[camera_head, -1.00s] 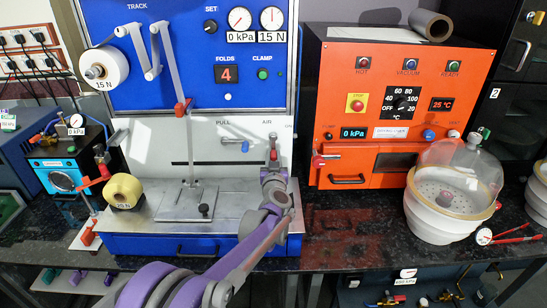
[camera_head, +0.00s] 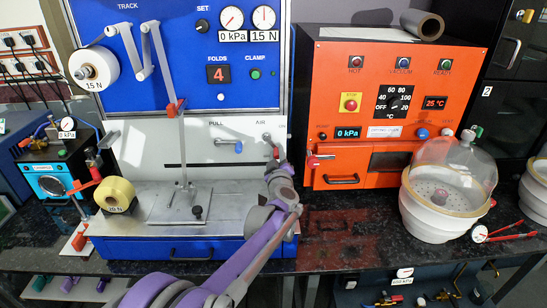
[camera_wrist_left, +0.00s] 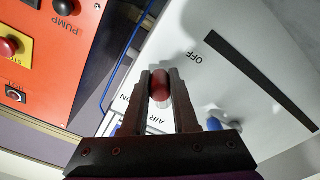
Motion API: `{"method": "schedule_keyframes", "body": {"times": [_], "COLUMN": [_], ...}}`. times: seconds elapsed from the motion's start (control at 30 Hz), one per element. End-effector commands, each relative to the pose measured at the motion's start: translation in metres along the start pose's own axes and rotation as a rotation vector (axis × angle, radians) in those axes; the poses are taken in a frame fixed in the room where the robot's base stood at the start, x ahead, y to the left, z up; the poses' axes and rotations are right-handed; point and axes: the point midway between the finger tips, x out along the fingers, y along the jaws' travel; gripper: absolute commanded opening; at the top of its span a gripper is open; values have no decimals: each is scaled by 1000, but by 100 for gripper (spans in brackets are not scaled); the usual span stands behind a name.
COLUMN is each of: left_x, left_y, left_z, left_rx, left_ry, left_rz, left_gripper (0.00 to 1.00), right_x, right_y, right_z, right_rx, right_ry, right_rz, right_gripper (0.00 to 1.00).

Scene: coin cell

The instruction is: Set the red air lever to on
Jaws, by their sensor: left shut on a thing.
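The red air lever (camera_head: 276,153) is on the white panel of the blue machine, under the AIR label. In the head view its red knob hangs down and to the right of its pivot. My left gripper (camera_head: 277,161) reaches up to it from below. In the left wrist view the red knob (camera_wrist_left: 159,86) sits between the two fingers (camera_wrist_left: 160,78), which are shut on it. There the OFF label (camera_wrist_left: 196,57) is beyond the knob to the right and the ON label (camera_wrist_left: 124,98) is to its left. My right gripper is not in view.
A blue-handled PULL lever (camera_head: 238,146) sits left of the air lever. The orange oven (camera_head: 350,120) stands close on the right, with a red-handled lever (camera_head: 314,160) on its front. A glass bell jar (camera_head: 462,165) stands further right. The dark bench (camera_head: 340,225) is clear before the oven.

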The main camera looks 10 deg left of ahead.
Motion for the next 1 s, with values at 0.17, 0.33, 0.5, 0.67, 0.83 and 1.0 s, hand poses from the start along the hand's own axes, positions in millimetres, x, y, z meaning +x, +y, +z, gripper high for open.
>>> {"method": "schedule_keyframes", "body": {"times": [0.17, 0.33, 0.5, 0.67, 0.83, 1.0], "left_x": [0, 0, 0, 0, 0, 0], "left_y": [10, 18, 26, 32, 36, 39], "left_z": [-1, -3, -7, -11, -15, -18], "left_rx": [-169, -330, -490, -628, -752, -841], "left_ry": [0, 0, 0, 0, 0, 0], "left_rz": [0, 1, 1, 1, 0, 0], "left_gripper": [0, 0, 0, 0, 0, 0], "right_x": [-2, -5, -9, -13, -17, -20], "right_y": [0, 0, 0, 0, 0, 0], "right_z": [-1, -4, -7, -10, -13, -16], "right_rx": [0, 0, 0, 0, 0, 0], "right_ry": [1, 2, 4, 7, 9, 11], "right_rz": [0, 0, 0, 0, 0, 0], "right_gripper": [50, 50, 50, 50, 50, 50]}}
